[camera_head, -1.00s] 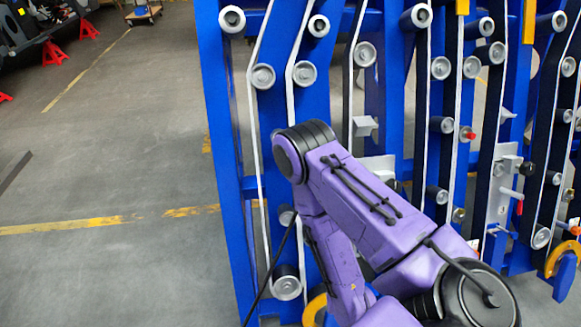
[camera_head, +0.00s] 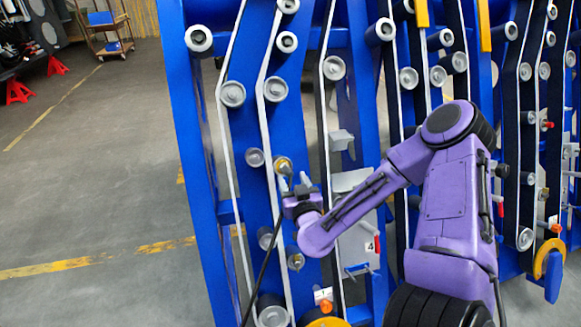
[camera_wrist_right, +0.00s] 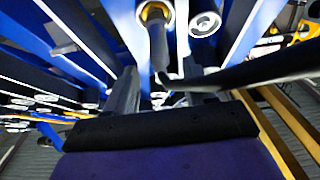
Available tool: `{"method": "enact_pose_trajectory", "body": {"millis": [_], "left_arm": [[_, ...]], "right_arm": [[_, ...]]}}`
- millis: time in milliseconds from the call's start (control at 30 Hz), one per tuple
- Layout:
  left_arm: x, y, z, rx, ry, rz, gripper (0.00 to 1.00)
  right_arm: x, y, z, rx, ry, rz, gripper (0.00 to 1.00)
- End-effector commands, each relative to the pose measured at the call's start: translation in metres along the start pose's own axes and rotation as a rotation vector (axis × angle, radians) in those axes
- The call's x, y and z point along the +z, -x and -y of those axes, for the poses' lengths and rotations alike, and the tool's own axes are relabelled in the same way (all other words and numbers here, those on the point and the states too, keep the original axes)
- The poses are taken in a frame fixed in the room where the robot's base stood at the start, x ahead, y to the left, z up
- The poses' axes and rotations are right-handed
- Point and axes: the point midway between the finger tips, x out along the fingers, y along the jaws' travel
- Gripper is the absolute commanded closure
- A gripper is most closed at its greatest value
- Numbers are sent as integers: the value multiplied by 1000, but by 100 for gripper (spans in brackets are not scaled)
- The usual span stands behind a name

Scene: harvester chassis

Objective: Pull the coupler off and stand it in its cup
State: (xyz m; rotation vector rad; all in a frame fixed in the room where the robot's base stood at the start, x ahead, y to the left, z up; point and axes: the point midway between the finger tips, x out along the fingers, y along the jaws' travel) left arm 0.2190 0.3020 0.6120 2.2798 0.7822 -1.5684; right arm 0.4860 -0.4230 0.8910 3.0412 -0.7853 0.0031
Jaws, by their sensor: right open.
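A round fitting with a brass-coloured ring (camera_head: 283,165), which looks like the coupler, sits on the blue chassis just above my right gripper (camera_head: 294,184). In the right wrist view, a brass ring (camera_wrist_right: 155,12) with a grey stem shows ahead of the open fingers (camera_wrist_right: 163,85). The stem reaches down toward the gap between them; I cannot tell whether they touch it. Another fitting with a brass-toned centre (camera_head: 296,259) sits lower on the chassis. I cannot tell which part is the cup. My left gripper is out of view.
Blue uprights, pale belts and several grey rollers (camera_head: 232,94) crowd around the arm. A grey plate marked 4 (camera_head: 358,245) is right of the gripper. A tag marked 1 (camera_head: 323,295) is below. A black cable hangs by the wrist.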

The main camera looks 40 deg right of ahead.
Motion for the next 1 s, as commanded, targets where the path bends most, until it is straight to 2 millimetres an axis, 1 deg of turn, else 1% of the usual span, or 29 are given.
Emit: {"method": "enact_pose_trajectory", "body": {"millis": [33,100,200,300,400,600,633,667,700,800,1000], "left_arm": [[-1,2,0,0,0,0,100],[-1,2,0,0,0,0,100],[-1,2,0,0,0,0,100],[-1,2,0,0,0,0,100],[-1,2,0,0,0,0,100],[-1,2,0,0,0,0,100],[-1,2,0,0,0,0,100],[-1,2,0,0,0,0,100],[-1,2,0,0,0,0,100],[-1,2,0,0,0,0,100],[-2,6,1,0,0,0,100]], "right_arm": [[-1,-11,-1,3,-2,0,46],[0,-25,-1,3,-2,1,46],[1,-40,0,1,0,1,46],[1,-50,0,0,1,1,46],[1,-54,0,-1,0,2,46],[1,-54,0,-1,0,2,46],[1,-54,0,-2,0,2,49],[1,-54,0,-2,0,2,59],[1,-54,0,-2,0,2,72],[1,-54,0,-2,0,2,100],[-4,-51,1,-3,0,1,100]]}}
